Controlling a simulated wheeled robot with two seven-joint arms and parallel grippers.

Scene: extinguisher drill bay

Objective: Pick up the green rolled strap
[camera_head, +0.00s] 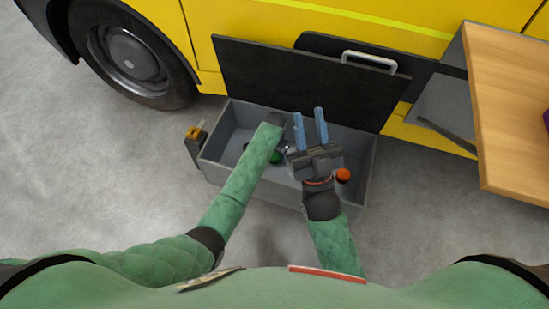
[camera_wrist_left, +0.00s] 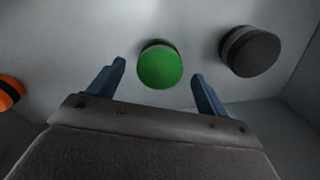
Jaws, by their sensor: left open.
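The green rolled strap (camera_wrist_left: 160,66) lies on the floor of a grey bin (camera_head: 368,170). In the left wrist view it sits between and just beyond my left gripper's two blue fingers (camera_wrist_left: 158,72), which are apart and empty. In the head view only a bit of the green strap (camera_head: 275,157) shows below my left wrist. My left gripper (camera_head: 281,150) points down into the bin, mostly hidden by its own arm. My right gripper (camera_head: 309,112) is above the bin, its blue fingers apart with nothing between them.
An orange roll (camera_head: 343,175) lies at the bin's right, also in the wrist view (camera_wrist_left: 10,92). A black roll (camera_wrist_left: 251,51) lies beside the green one. A dark flap (camera_head: 300,80) with a handle stands behind the bin. A wooden tabletop (camera_head: 510,100) is at right.

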